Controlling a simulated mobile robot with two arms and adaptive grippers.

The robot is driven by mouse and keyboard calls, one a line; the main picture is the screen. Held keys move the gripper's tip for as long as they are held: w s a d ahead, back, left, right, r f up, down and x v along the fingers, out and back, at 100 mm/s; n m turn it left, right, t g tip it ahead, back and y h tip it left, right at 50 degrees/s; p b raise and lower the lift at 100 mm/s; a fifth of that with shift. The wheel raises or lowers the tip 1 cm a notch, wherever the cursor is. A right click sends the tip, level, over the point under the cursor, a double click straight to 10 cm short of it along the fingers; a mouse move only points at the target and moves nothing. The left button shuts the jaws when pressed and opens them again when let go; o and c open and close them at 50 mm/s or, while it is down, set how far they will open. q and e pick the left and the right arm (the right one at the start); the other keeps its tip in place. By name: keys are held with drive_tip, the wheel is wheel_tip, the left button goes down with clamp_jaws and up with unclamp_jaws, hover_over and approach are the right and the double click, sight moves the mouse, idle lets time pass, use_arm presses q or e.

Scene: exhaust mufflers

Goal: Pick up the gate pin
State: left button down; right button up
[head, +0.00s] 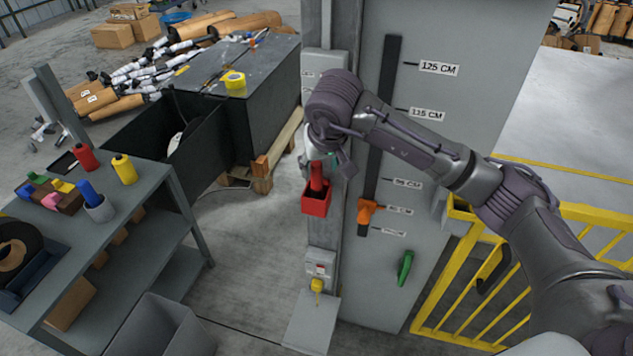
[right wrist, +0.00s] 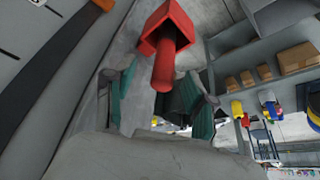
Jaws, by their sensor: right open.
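A red pin (head: 317,177), which looks like the gate pin, stands in a small red holder (head: 316,206) on the grey post. In the right wrist view the red pin (right wrist: 165,66) points out of the red holder (right wrist: 166,22) toward the camera. My right gripper (head: 335,163) is at the post by the pin's top, partly hidden by its own wrist. In the right wrist view my right gripper (right wrist: 163,100) is open, its teal-padded fingers on either side of the pin's near end. I cannot tell whether they touch it. My left gripper is not in view.
A tall grey panel (head: 475,75) with height labels and an orange slider (head: 368,211) stands right of the post. A yellow railing (head: 440,318) is at the right. A grey workbench (head: 150,181) with bottles is at the left.

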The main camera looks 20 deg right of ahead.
sight(316, 174)
drive_tip(key=x, duration=0.1)
drive_tip(key=p+x, duration=0.1)
drive_tip(key=x, duration=0.1)
drive_tip(key=shift+w+a+f, duration=0.15)
drive_tip(key=shift+a+f, duration=0.1)
drive_tip(key=shift+f, duration=0.05)
drive_tip(key=shift+w+f, duration=0.15)
drive_tip(key=shift+f, duration=0.15)
drive_tip(key=shift+c, duration=0.3)
clamp_jaws()
